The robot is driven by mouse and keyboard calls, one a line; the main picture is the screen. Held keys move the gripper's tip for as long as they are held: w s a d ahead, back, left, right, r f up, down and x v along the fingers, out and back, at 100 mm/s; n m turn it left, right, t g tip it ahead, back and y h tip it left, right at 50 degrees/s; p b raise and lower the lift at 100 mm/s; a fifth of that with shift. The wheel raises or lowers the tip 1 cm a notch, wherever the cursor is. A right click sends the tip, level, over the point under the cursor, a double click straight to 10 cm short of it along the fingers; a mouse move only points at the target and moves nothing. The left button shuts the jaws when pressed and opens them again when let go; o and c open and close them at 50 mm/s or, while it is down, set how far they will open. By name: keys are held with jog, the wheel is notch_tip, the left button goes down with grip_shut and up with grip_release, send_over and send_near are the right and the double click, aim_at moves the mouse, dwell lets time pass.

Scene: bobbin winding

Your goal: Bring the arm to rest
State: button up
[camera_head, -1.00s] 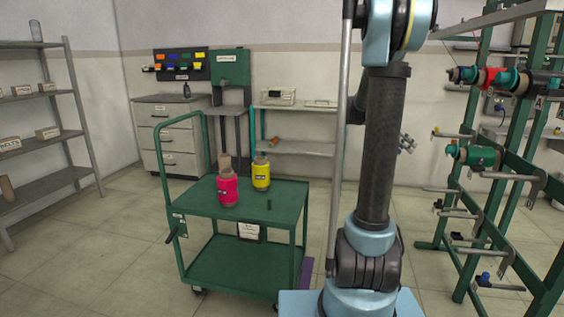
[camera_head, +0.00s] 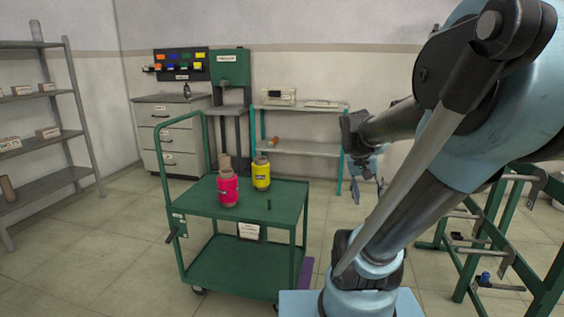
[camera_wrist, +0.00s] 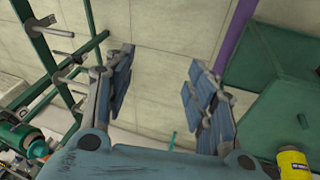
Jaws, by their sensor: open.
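My arm reaches up from its pale blue base at the lower right of the head view, then folds over at a large blue joint. My gripper (camera_head: 367,188) hangs in front of the far wall, to the right of the green cart, and is small and partly dark there. In the wrist view my gripper (camera_wrist: 160,62) has its two blue-grey fingers well apart. Nothing is between them but pale floor tiles behind. It touches nothing that I can see.
A green rack (camera_head: 508,222) with pegs stands at the right, partly hidden by my arm. Shelves (camera_head: 52,140) stand at the left. Floor between is clear.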

jog(key=s+a+f+n+y, duration=0.3)
jog(key=s+a+f+n, duration=0.1)
jog(key=s+a+f, duration=0.3)
jog(key=shift+s+a+f+t, duration=0.35)
jog(key=shift+s+a, duration=0.4)
jog(key=shift+s, duration=0.3)
jog(key=shift+w+f, duration=0.25)
jog(key=shift+w, duration=0.15)
dwell(0.5)
